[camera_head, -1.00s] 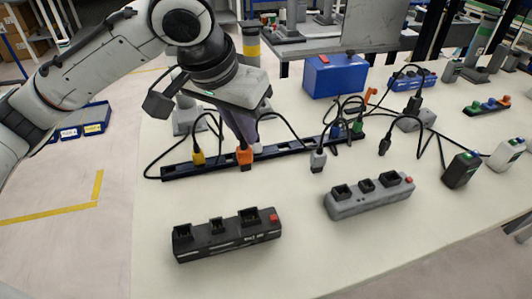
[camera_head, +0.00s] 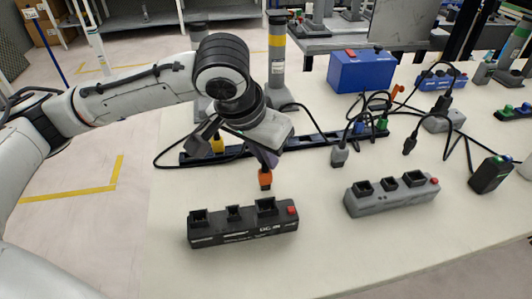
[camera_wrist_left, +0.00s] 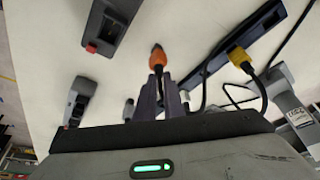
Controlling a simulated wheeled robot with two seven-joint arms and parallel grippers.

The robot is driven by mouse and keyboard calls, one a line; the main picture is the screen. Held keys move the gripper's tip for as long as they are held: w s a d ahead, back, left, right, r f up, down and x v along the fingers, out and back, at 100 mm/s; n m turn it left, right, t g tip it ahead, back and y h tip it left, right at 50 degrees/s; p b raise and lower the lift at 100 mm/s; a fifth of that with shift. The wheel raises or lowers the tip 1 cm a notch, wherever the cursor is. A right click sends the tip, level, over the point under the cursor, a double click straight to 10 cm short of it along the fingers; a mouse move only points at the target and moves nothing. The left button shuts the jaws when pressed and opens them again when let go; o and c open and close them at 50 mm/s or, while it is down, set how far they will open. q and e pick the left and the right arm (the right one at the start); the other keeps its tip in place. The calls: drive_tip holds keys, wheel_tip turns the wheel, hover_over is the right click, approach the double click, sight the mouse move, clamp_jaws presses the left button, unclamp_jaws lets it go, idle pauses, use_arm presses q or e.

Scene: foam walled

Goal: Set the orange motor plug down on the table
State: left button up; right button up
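The orange motor plug (camera_head: 265,179) is between the fingertips of my left gripper (camera_head: 266,163), its end pointing down. It is just behind the right end of the black socket block (camera_head: 240,237) and in front of the dark rail (camera_head: 300,144). The plug also shows in the left wrist view (camera_wrist_left: 158,57), at the tips of the closed fingers (camera_wrist_left: 162,82). I cannot tell how far it is above the white table (camera_head: 330,250). My right gripper is not in view.
A yellow plug (camera_head: 217,145) and a grey plug (camera_head: 339,155) are at the rail, with black cables. A grey socket block (camera_head: 392,197) stands to the right. A blue box (camera_head: 360,72) is at the back. The front of the table is clear.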

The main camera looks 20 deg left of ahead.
use_arm(q)
drive_tip(key=o, duration=0.3)
drive_tip(key=shift+r, duration=0.1)
drive_tip(key=p+v, duration=0.2)
drive_tip(key=v, duration=1)
drive_tip(key=shift+r, duration=0.1)
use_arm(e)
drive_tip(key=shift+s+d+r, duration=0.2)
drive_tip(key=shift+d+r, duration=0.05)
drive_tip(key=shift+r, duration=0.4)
